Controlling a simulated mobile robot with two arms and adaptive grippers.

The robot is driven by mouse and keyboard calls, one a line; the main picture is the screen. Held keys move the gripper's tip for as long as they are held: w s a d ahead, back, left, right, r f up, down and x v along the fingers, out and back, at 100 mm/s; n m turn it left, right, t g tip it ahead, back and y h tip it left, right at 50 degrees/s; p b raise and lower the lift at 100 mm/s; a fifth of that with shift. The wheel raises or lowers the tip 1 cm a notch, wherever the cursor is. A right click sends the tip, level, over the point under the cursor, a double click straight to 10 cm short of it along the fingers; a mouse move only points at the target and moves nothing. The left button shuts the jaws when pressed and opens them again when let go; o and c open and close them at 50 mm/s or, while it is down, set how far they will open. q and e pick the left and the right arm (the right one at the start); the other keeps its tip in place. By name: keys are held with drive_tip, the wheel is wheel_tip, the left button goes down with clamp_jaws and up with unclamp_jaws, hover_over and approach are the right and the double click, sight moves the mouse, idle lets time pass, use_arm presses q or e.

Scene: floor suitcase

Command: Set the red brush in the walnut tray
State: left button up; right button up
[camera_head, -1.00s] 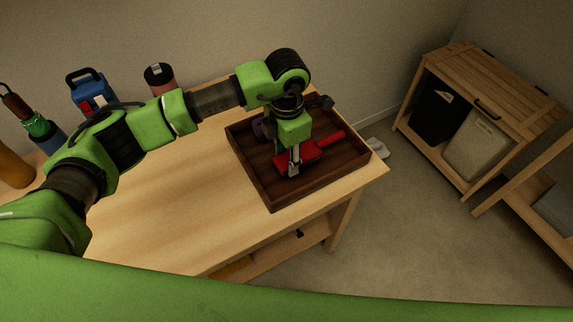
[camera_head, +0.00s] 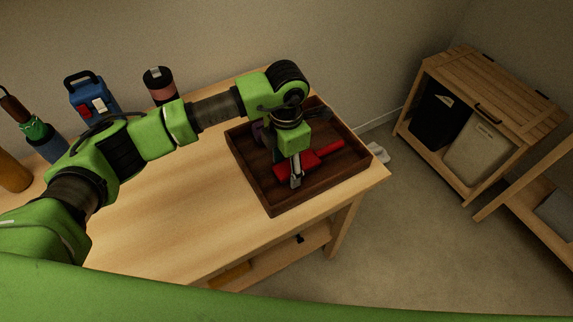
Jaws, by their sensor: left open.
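The walnut tray (camera_head: 278,202) sits at the right end of the wooden table. The red brush (camera_head: 323,155) lies in it, its handle pointing to the upper right. My left gripper (camera_head: 296,182) is over the tray, pointing down at the brush's left end. It is open, and its fingers hide part of the brush. My right gripper is not in view.
A blue case (camera_head: 92,100), a dark bottle with a pink band (camera_head: 160,86) and a green-and-blue item (camera_head: 40,135) stand along the table's back. The table (camera_head: 190,215) is clear in front. A wooden cabinet (camera_head: 490,95) stands at the right.

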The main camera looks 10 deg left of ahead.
use_arm(q)
wheel_tip(320, 180, up, 12)
drive_tip(key=b, duration=0.1)
idle(0.6)
